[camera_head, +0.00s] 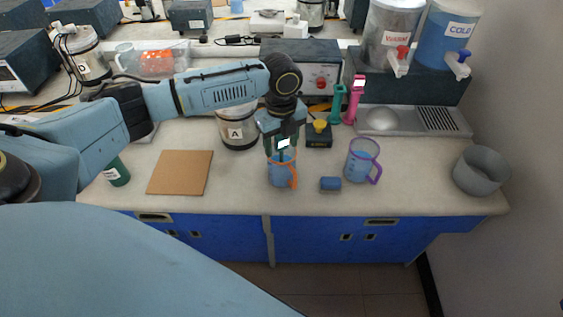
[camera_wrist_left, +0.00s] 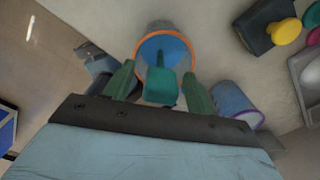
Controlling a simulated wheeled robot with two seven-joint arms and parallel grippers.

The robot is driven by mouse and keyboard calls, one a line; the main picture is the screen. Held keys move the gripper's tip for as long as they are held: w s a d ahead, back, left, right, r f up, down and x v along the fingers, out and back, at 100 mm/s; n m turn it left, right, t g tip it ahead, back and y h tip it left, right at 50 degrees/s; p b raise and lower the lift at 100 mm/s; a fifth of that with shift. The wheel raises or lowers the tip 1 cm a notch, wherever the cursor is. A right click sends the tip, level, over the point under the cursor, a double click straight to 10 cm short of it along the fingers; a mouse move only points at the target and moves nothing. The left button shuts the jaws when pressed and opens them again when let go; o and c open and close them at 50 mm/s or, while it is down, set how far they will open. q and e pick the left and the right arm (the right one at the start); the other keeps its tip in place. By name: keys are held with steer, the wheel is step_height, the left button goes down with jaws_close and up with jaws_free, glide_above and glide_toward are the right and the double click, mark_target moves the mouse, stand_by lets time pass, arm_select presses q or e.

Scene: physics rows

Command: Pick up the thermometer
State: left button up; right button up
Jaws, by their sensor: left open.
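The thermometer (camera_wrist_left: 160,87) shows in the left wrist view as a teal-green block-headed stick with its thin stem over the blue liquid in an orange-rimmed jug (camera_wrist_left: 185,49). In the head view the thermometer's white display (camera_head: 283,143) shows above that jug (camera_head: 282,175), which has an orange handle. My left gripper (camera_head: 281,150) points down over the jug. In the left wrist view its two green fingers (camera_wrist_left: 160,80) are open, one on each side of the thermometer's head. I cannot tell whether they touch it. My right gripper is not in view.
A purple-handled jug (camera_head: 361,162) and a small blue block (camera_head: 331,184) stand to the right. A lidded jar (camera_head: 238,131) is behind my gripper. A green tool (camera_head: 338,103) and a pink tool (camera_head: 352,103) stand behind. A brown board (camera_head: 180,172) lies left. Bare counter lies in front.

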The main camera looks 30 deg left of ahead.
arm_select(q)
jaws_close()
stand_by(0.3)
